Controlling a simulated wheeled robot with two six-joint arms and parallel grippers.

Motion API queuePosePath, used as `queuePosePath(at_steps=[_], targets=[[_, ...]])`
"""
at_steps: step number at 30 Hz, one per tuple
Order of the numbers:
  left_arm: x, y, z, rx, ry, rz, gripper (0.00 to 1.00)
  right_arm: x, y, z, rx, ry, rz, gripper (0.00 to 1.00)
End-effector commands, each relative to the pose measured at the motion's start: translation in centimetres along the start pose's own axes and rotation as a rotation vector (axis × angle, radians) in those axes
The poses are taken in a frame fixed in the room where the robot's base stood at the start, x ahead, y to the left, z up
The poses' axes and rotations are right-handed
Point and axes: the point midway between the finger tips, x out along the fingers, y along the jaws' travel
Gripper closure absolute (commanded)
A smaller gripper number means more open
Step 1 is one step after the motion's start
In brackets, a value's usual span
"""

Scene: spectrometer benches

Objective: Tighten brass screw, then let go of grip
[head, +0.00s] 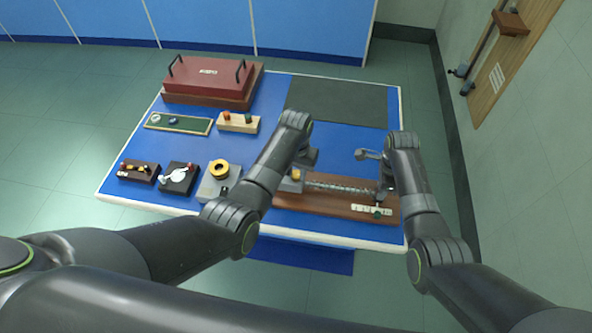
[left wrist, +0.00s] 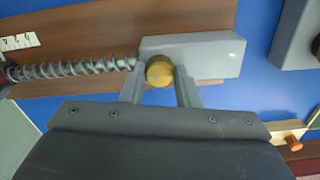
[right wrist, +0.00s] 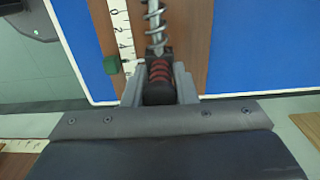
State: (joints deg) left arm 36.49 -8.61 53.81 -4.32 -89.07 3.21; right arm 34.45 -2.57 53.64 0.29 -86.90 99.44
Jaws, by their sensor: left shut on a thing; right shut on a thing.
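The brass screw (left wrist: 160,70) is a round yellow knob at the edge of a grey block (left wrist: 205,55) on a brown wooden board (left wrist: 90,85). My left gripper (left wrist: 161,82) is shut on it, one finger on each side. A coil spring (head: 340,188) runs from the block to the right. The grip (right wrist: 160,78), black with red ridges, sits at the spring's other end. My right gripper (right wrist: 160,92) is shut around it. In the head view my right arm mostly hides the grip.
A white scale (right wrist: 122,30) with a green marker (right wrist: 112,64) lies beside the spring. Several small devices, such as a grey block with a yellow ring (head: 219,168), stand at left. A red case (head: 208,78) and a dark mat (head: 336,102) are at the back.

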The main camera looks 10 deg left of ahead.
Motion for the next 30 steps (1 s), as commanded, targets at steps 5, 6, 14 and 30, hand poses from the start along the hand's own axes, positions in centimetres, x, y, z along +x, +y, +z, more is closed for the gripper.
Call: queuePosePath(at_steps=[5, 6, 14, 30], targets=[[0.08, -0.14, 0.11, 0.164, -0.004, -0.002, 0.94, 0.05, -0.03, -0.21, 0.002, 0.004, -0.001, 1.00], [0.08, -0.15, 0.11, 0.199, -0.004, -0.002, 0.94, 0.05, -0.03, -0.21, 0.002, 0.004, -0.001, 1.00], [0.09, -0.20, 0.11, 0.393, -0.005, -0.002, 0.94, 0.06, -0.04, -0.21, 0.002, 0.004, -0.002, 1.00], [0.11, -0.28, 0.12, 0.554, -0.006, -0.002, 0.94, 0.06, -0.03, -0.22, 0.002, 0.004, -0.002, 1.00]])
